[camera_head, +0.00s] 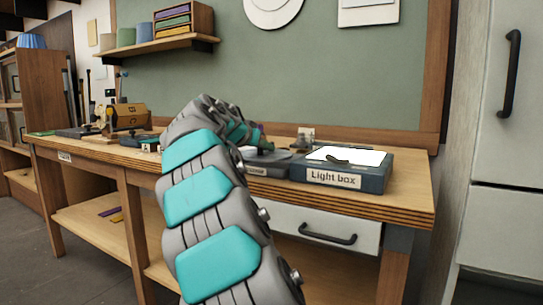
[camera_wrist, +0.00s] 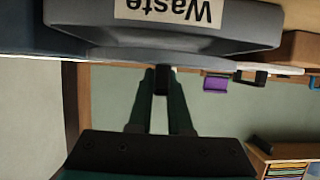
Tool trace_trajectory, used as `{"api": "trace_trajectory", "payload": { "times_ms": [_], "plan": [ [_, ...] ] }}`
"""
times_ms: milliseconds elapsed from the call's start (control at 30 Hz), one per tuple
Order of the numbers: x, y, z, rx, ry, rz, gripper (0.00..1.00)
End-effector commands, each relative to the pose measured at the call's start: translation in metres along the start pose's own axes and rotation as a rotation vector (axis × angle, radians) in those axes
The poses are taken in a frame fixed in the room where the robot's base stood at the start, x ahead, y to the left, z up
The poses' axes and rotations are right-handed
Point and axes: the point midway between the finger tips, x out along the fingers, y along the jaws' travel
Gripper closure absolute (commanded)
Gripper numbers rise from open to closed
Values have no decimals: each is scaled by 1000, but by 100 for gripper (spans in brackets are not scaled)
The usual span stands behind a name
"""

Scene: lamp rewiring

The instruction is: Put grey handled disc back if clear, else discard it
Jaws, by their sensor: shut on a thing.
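My gripper (camera_wrist: 161,84) is shut in the wrist view, its fingertips together around a small dark piece (camera_wrist: 162,72). I take this piece for the handle of the grey disc. It meets a wide grey rounded shape, and I cannot cleanly tell disc from tray there. The waste tray's label (camera_wrist: 170,9) shows upside down just beyond. In the head view my arm hides the gripper. A pale round edge (camera_head: 248,152) shows beside my arm above the grey tray (camera_head: 270,170).
The wooden workbench (camera_head: 408,200) carries a yellow-brown device (camera_head: 128,117) at the left. A drawer with a dark handle (camera_head: 328,237) is under the top. A shelf (camera_head: 155,49) with pots hangs above. A white cabinet (camera_head: 505,140) stands at the right.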

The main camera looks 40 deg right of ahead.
Motion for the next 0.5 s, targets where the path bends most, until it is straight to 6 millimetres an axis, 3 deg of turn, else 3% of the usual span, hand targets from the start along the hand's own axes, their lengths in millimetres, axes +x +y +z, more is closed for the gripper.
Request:
{"api": "trace_trajectory", "payload": {
  "times_ms": [33,200,500],
  "plan": [
    [12,1,-4,1,-2,1,100],
    [30,1,-12,2,2,-1,100],
    [38,1,-3,-2,4,-2,100]
  ]
}}
